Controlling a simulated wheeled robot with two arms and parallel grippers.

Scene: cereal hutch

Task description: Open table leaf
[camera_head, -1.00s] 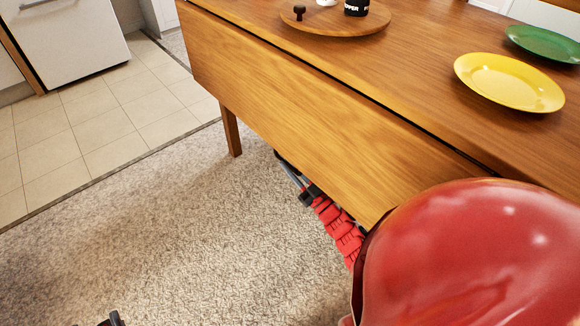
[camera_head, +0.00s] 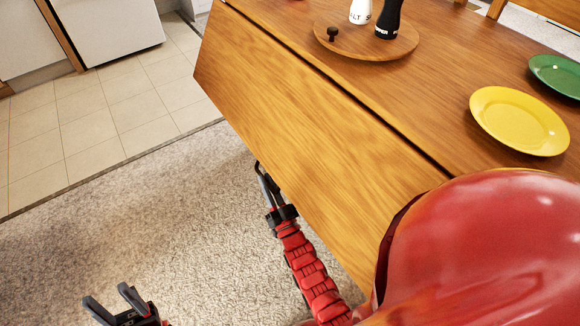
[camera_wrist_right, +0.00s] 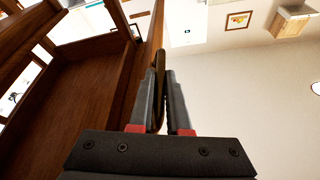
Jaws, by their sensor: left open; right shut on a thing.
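The wooden table leaf (camera_head: 290,130) runs along the near side of the table (camera_head: 440,85) in the head view. It slopes down and outward from the dark hinge gap. My right gripper (camera_head: 263,178) is at the leaf's lower, outer edge, its fingertips partly hidden by the leaf. My left gripper (camera_head: 117,302) is open and empty above the carpet at the bottom left, apart from the leaf.
A round wooden tray (camera_head: 345,48) holds a white salt shaker (camera_head: 361,11) and a black pepper mill (camera_head: 388,20). A yellow plate (camera_head: 518,120) and a green plate (camera_head: 558,75) lie on the tabletop. Carpet (camera_head: 130,220) in front of the leaf is clear.

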